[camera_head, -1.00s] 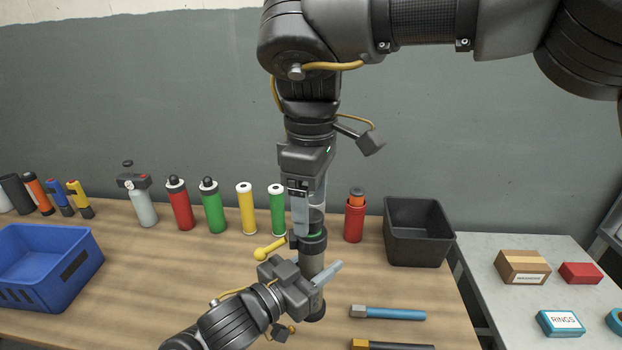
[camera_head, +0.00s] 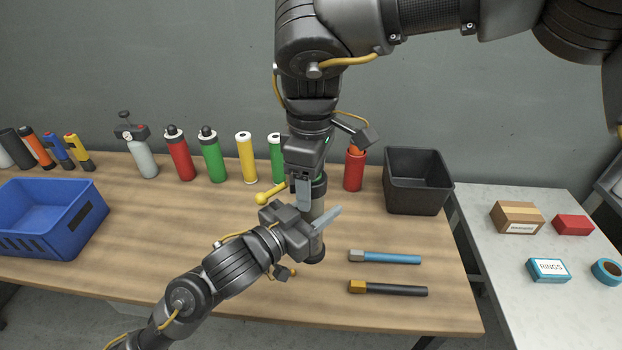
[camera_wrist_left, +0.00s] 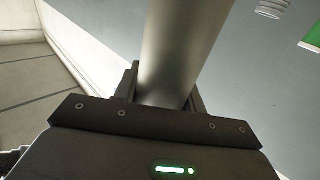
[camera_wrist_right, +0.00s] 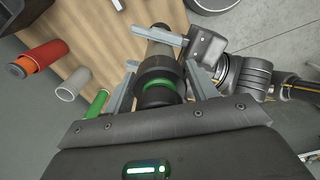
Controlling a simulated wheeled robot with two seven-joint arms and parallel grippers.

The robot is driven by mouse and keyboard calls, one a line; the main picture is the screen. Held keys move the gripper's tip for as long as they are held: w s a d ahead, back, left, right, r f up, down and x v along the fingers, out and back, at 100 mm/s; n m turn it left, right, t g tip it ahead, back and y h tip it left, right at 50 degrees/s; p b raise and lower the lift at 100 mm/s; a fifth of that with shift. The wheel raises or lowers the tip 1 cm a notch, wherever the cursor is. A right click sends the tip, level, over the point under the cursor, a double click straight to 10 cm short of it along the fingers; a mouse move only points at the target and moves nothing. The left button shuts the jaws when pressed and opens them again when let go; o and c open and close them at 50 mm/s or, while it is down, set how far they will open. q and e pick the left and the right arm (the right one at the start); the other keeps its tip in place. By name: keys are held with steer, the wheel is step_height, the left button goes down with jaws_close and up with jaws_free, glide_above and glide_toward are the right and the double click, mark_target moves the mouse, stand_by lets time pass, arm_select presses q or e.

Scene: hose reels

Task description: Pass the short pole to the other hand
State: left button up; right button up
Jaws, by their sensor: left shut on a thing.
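The short pole (camera_head: 313,232) stands upright above the wooden table, grey in the middle with dark ends. My left gripper (camera_head: 318,226) is shut around its middle from the left. In the left wrist view the grey shaft (camera_wrist_left: 180,50) lies between the fingers. My right gripper (camera_head: 308,190) comes down from above, fingers pointing down beside the pole's upper dark end. In the right wrist view, the right gripper (camera_wrist_right: 160,82) has a finger on each side of the dark end cap with a green ring, with slim gaps; it looks open.
A black bin (camera_head: 416,205) stands at the table's back right, a blue crate (camera_head: 85,225) at left. Several canisters line the back. A yellow tool (camera_head: 270,195) lies behind the pole. A blue bar (camera_head: 390,259) and a black bar (camera_head: 395,290) lie front right.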

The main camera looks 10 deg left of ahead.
steer(key=c, duration=0.7)
arm_select(q)
steer(key=o, duration=1.3)
arm_select(e)
steer(key=shift+c, duration=0.9)
